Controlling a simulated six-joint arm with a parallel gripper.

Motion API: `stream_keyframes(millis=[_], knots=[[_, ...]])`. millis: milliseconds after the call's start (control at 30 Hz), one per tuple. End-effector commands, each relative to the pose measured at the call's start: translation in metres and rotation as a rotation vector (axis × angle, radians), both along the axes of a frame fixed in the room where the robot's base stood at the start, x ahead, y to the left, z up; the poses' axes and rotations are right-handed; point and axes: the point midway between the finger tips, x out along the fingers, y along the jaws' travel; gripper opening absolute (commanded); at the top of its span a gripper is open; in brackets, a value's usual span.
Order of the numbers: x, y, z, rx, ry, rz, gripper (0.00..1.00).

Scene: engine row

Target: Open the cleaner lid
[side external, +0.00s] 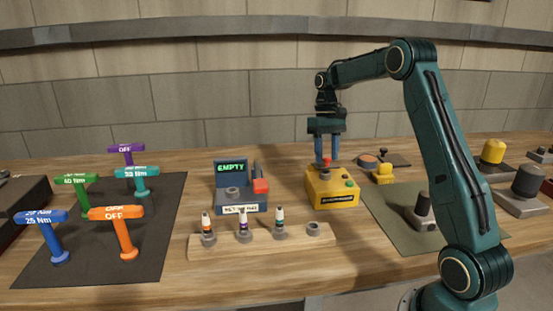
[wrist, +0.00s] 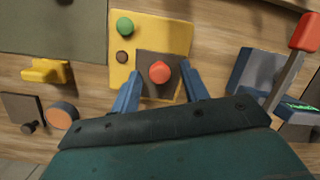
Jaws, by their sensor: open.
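My gripper (side external: 326,157) is open above the lid, pointing down. In the wrist view its blue fingers (wrist: 160,76) stand on either side of the red knob, with gaps visible. Contact cannot be told.
A blue-grey station (side external: 230,196) with an "EMPTY" display and red-tipped lever stands left of the cleaner. A wooden rack (side external: 262,241) with several small bottles lies in front. A small yellow block (side external: 384,173) is at right. Coloured torque tools stand on a dark mat (side external: 90,272).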

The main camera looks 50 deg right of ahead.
Motion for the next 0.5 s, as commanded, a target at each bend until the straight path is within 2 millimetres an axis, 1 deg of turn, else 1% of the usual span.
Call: stream_keyframes(millis=[267,500], knots=[[-0.0011,0.0044,-0.0023,-0.032,-0.041,-0.002,0.45],[-0.0056,0.0071,-0.0071,-0.096,-0.098,-0.002,0.45]])
